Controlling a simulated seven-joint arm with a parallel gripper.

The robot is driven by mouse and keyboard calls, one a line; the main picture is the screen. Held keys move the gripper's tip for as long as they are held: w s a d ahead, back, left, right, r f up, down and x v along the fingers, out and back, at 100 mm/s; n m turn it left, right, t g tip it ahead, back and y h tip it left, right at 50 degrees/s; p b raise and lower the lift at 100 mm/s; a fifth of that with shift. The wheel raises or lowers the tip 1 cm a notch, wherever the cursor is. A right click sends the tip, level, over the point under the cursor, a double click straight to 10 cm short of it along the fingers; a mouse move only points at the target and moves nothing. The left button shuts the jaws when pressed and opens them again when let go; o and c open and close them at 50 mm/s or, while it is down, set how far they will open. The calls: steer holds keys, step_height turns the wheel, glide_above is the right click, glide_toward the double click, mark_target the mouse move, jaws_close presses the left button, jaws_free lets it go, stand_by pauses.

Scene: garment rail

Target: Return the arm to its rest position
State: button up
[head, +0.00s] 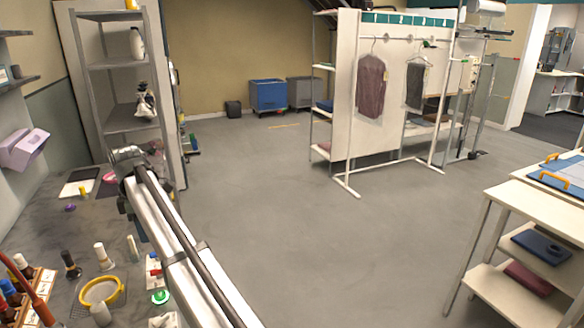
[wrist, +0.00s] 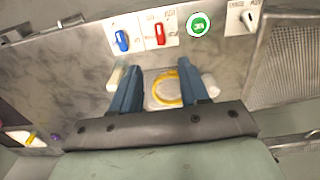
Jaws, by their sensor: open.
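My gripper (wrist: 162,72) shows in the wrist view with its two blue-grey fingers spread apart and nothing between them. It hangs over the grey worktop, and a yellow-rimmed round dish (wrist: 166,88) shows below and between the fingers. The same dish (head: 101,292) stands at the front left in the head view. In the head view my arm runs from the bottom middle up to the left over the worktop (head: 62,228); its jaws cannot be made out there.
Blue (wrist: 122,40), red (wrist: 160,34) and green (wrist: 198,25) controls sit along the worktop edge. Several bottles stand near the dish. A grey shelf rack (head: 112,66) rises behind my arm. A white garment rail (head: 346,187) with two hung garments stands farther off. The middle floor is clear.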

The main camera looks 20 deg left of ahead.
steer(key=w+d+f+m, duration=0.2)
steer(key=w+d+f, duration=0.2)
steer(key=d+f, duration=0.25)
steer(key=w+d+f+m+g+h, duration=0.1)
steer(key=w+d+f+m, duration=0.15)
steer(key=d+f, duration=0.4)
steer(key=w+d+f+m, duration=0.1)
steer(key=w+d+f, duration=0.35)
steer(key=f, duration=0.45)
steer(key=w+d+f+m+g, duration=0.15)
steer(key=d+f+m, duration=0.55)
steer(key=d+f, duration=1.55)
steer(key=s+d+f+m+g, duration=0.1)
steer(key=s+d+f+m, duration=0.35)
steer(key=d, duration=0.75)
steer(key=s+d+f+m+g, duration=0.1)
steer(key=s+d+f+m, duration=0.1)
steer(key=s+d+f, duration=0.7)
steer(key=s+d+f+m+g, duration=0.1)
steer(key=s+d+m, duration=0.3)
steer(key=s+d, duration=0.4)
steer(key=s+d+f+m+g+y, duration=0.1)
steer(key=s+d+m, duration=0.3)
steer(key=s+d, duration=0.5)
steer(key=s+f, duration=0.1)
steer(key=s, duration=0.2)
steer(key=shift+s+f, duration=0.15)
steer(key=shift+f, duration=0.2)
steer(key=shift+d, duration=0.1)
